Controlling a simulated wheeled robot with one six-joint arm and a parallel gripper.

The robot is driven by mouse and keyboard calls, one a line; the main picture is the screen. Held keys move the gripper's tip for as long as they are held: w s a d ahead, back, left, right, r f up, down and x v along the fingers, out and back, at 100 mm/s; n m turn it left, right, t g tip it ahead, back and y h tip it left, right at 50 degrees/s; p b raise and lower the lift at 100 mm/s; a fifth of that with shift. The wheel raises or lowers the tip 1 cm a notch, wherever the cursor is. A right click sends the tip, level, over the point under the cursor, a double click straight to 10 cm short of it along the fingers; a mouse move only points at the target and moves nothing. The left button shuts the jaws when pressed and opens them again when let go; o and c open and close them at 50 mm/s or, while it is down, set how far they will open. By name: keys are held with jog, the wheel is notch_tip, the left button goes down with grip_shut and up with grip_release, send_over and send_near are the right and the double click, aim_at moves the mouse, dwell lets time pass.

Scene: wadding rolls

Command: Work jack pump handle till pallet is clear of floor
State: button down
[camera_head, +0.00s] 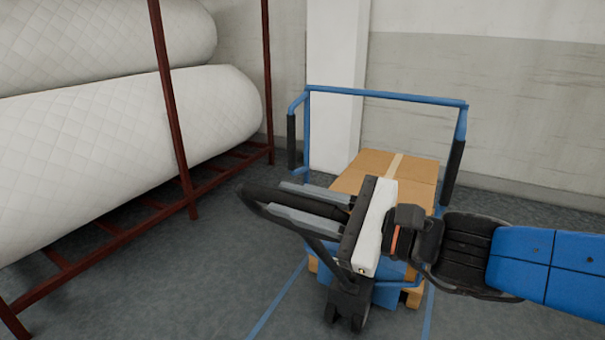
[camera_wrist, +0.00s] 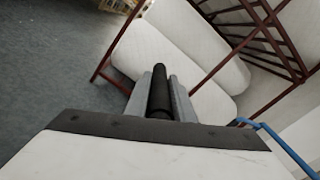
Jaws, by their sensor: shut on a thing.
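The pump handle (camera_head: 258,190) of the jack is a black loop on a shaft that runs down to a blue jack body (camera_head: 388,292) with a dark wheel. My gripper (camera_head: 292,199) comes in from the right, its two grey fingers shut along the handle's black grip bar. In the wrist view the bar (camera_wrist: 160,92) lies between the fingers, and my gripper (camera_wrist: 161,98) hides its near end. The wooden pallet (camera_head: 413,297) shows only in part behind the jack, under cardboard boxes (camera_head: 408,168). Whether a gap exists beneath it cannot be told.
A blue rail frame (camera_head: 390,95) stands around the boxes, near the wall. White quilted rolls (camera_head: 130,140) lie on a red-brown rack (camera_head: 180,150) at left. Blue lines (camera_head: 275,303) mark the floor. Grey floor between rack and jack is clear.

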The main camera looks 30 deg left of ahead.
jog(key=shift+s+f, duration=0.85)
jog(key=shift+s, duration=0.05)
jog(key=c, duration=1.5)
grip_release()
jog(key=shift+w, duration=0.1)
jog(key=shift+c, duration=0.2)
jog(key=shift+r, duration=0.1)
jog(key=shift+d, duration=0.15)
jog(key=d, duration=1.7)
jog(key=shift+w+d, duration=0.1)
